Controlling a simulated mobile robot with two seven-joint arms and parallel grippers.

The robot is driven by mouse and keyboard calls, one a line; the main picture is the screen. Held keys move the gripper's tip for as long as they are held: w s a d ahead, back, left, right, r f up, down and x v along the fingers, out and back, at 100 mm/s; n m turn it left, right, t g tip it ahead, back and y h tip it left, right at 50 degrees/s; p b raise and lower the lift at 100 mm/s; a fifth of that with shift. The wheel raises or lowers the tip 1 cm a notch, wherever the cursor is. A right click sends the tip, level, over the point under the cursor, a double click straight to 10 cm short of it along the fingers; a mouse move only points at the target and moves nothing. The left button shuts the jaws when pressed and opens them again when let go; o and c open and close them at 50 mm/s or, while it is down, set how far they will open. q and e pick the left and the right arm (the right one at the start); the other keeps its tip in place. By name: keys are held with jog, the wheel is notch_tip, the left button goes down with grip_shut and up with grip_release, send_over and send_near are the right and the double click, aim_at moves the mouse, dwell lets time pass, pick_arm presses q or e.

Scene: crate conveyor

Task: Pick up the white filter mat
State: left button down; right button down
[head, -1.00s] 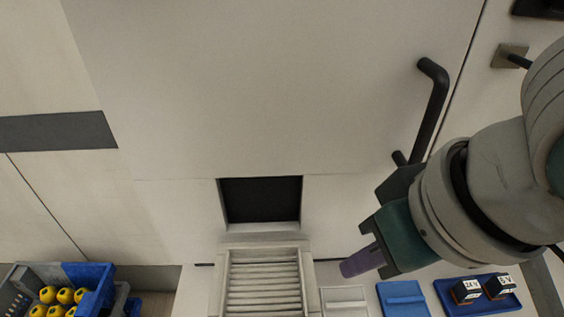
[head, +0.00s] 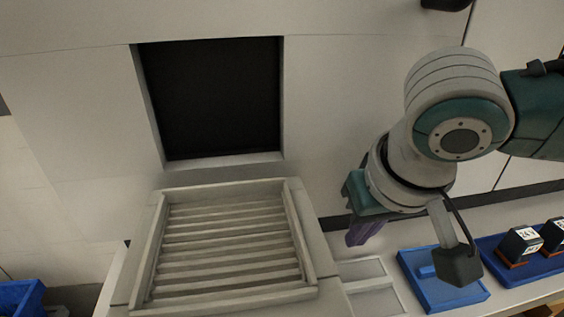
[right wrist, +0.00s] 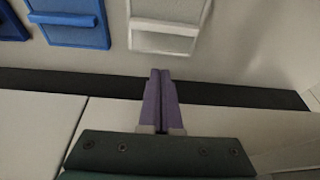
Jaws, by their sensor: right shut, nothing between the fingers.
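The white filter mat (head: 368,290) lies flat on the light bench, between the slatted roller bed and a blue mat. In the right wrist view the white mat (right wrist: 165,42) shows at the top, with a raised bar across it. My right gripper (head: 360,236) is just behind the white mat in the head view, apart from it. Its purple fingers (right wrist: 160,72) are shut together with nothing between them, and they point toward the white mat's side of the bench. My left gripper is in neither current view.
A blue mat (head: 443,292) lies right of the white one, partly behind my arm. A blue tray (head: 555,267) with dark labelled blocks is farther right. The slatted roller bed (head: 300,240) leads to a dark wall opening (head: 212,98). A blue crate (head: 18,300) is lower left.

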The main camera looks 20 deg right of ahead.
aim_at(362, 280)
jog(key=b+x, duration=0.1)
jog(key=x, duration=0.3)
jog(key=shift+w+f, duration=0.2)
jog(key=shift+f, duration=0.1)
jog(key=p, duration=0.2)
jog(key=s+r+p, duration=0.1)
jog(key=p, duration=0.1)
jog(key=shift+s+a, duration=0.2)
jog(key=shift+a, duration=0.05)
jog(key=s+p, duration=0.3)
jog(key=shift+s+a+f+p, duration=0.1)
jog(key=shift+a+f+p, duration=0.15)
jog(key=shift+a+p, duration=0.05)
jog(key=shift+s+f, duration=0.1)
jog(key=shift+f, duration=0.15)
